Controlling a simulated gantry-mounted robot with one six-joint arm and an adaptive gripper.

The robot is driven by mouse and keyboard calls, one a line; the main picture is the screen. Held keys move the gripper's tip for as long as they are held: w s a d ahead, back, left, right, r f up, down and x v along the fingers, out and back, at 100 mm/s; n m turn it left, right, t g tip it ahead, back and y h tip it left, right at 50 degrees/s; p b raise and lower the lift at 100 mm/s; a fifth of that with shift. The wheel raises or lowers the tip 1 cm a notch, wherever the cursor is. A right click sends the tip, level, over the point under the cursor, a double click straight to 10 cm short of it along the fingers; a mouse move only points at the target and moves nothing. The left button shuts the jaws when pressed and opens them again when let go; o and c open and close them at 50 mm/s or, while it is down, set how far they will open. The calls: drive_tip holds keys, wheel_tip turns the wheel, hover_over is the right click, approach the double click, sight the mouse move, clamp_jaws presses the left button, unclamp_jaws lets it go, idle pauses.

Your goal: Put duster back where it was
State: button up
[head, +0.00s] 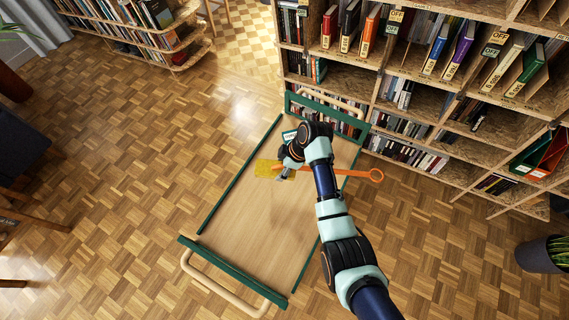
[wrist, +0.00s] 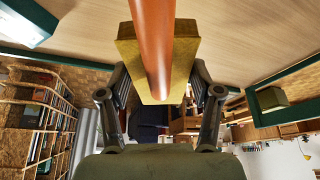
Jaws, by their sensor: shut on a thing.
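The duster has a yellow head (head: 267,169) and a long orange handle (head: 345,174) that ends in a ring at the right. My gripper (head: 284,174) is shut on the duster near its head, above the wooden top of a green-edged trolley (head: 240,240). In the wrist view the yellow head (wrist: 128,52) lies between the two fingers of my gripper (wrist: 160,85), and the orange handle (wrist: 153,40) runs toward the camera. Whether the duster touches the trolley top, I cannot tell. My arm hides part of the trolley's right side.
A bookcase (head: 408,112) with books, binders and labels stands behind and right of the trolley. A small teal and white thing (head: 289,136) shows beside my wrist. A potted plant (head: 543,254) stands at the right. A low bookshelf (head: 135,35) is at the back left.

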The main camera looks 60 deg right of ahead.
drive_tip(key=shift+f+b, duration=2.6)
drive_tip(key=shift+f, duration=0.4)
drive_tip(key=shift+f+b, duration=0.45)
drive_tip(key=shift+f, duration=0.2)
drive_tip(key=o, duration=1.5)
